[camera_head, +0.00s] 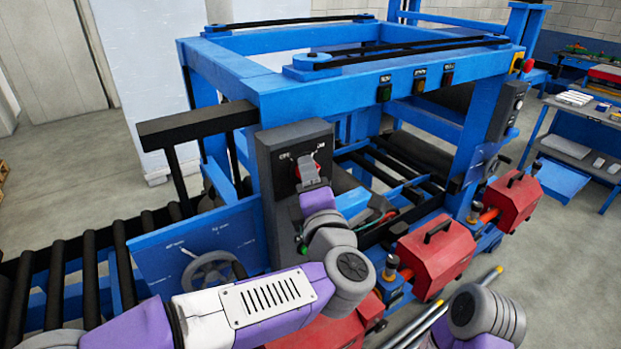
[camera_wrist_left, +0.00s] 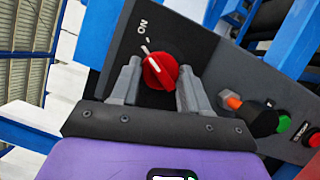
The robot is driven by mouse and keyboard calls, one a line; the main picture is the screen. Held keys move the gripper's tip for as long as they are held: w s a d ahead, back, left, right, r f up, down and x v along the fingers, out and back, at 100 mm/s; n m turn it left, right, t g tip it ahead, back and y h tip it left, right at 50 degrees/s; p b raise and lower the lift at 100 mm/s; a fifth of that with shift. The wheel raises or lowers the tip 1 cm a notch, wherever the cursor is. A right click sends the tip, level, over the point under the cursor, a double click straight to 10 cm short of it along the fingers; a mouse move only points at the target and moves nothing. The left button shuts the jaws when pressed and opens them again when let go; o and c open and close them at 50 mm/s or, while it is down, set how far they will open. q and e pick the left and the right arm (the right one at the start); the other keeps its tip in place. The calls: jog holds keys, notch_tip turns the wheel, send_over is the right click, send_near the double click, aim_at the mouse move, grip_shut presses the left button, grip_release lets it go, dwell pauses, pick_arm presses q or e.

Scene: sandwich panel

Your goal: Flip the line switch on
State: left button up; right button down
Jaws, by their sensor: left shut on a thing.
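The line switch is a red rotary knob (camera_wrist_left: 160,71) on a dark grey control box (camera_head: 285,150). The box carries an OFF label at the left and an ON label at the right in the head view. My left gripper (camera_head: 312,172) is at the knob, and its fingers largely cover it there. In the left wrist view the two grey fingers (camera_wrist_left: 160,82) stand on either side of the knob, shut on it. The white line on the knob points up-left, towards the ON label (camera_wrist_left: 143,26). My right gripper is out of view.
Red units (camera_head: 437,255) stand at right. Green and red buttons (camera_wrist_left: 284,123) lie beside the knob in the wrist view.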

pick_arm(q)
jog(key=shift+r+m+g+p, duration=0.3)
jog(key=shift+m+p, duration=0.6)
jog(key=shift+p, duration=0.5)
jog(key=shift+f+m+h+p, duration=0.15)
jog(key=shift+m+h+p, duration=0.15)
jog(key=shift+m+p, duration=0.35)
jog(key=o, duration=1)
jog(key=shift+o, duration=0.2)
jog(key=s+d, duration=0.1)
jog(key=s, duration=0.6)
jog(key=shift+s+d+b, duration=0.2)
jog(key=shift+d+b, duration=0.05)
jog(key=shift+b, duration=0.2)
